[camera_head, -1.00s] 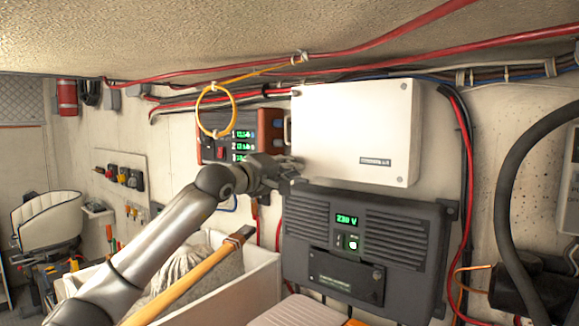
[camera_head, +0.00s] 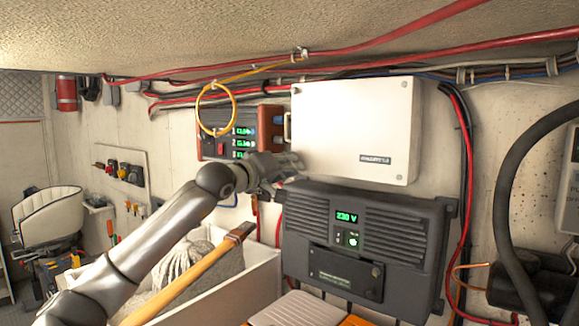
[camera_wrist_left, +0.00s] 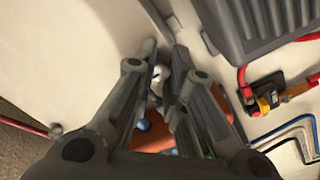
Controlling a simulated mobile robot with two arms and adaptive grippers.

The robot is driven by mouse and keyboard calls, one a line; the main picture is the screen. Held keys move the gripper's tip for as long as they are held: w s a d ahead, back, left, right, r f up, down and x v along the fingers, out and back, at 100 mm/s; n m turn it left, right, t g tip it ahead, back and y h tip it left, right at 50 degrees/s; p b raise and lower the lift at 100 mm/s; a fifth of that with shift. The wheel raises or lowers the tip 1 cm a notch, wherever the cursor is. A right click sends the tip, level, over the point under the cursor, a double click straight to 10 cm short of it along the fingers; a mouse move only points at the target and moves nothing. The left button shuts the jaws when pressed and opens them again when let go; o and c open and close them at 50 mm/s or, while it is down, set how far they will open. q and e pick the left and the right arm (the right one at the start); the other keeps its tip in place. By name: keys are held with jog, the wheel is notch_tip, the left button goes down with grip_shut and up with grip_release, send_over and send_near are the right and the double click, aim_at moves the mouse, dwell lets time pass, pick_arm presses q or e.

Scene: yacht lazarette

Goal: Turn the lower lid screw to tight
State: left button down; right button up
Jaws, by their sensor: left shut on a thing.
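The white box lid (camera_head: 350,130) is on the wall, its lower left corner behind my left gripper (camera_head: 294,165). In the left wrist view the lid (camera_wrist_left: 75,50) fills the left side. There my left gripper (camera_wrist_left: 164,58) has its two fingers close together around a small pale metal piece, the lower lid screw (camera_wrist_left: 158,76), near the lid's edge. The gripper is shut on it. The screw's head and its slot are mostly hidden by the fingers. Another small knob, seemingly the upper lid screw (camera_wrist_left: 55,130), shows at the lid's far end. My right gripper is not in view.
A dark inverter (camera_head: 365,240) reading 230 V sits just below the lid. A panel with green digits (camera_head: 242,135) and a hanging yellow cable loop (camera_head: 217,110) are to the left. A white bin (camera_head: 250,288) with a wooden-handled tool (camera_head: 190,282) stands below my arm.

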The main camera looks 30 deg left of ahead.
pick_arm(q)
jog(key=shift+f, duration=0.1)
jog(key=c, duration=1.4)
grip_release()
jog(key=shift+a, duration=0.1)
jog(key=shift+s+a, duration=0.2)
jog(key=shift+s, duration=2.85)
jog(key=shift+s+a, duration=0.2)
jog(key=shift+s, duration=2.8)
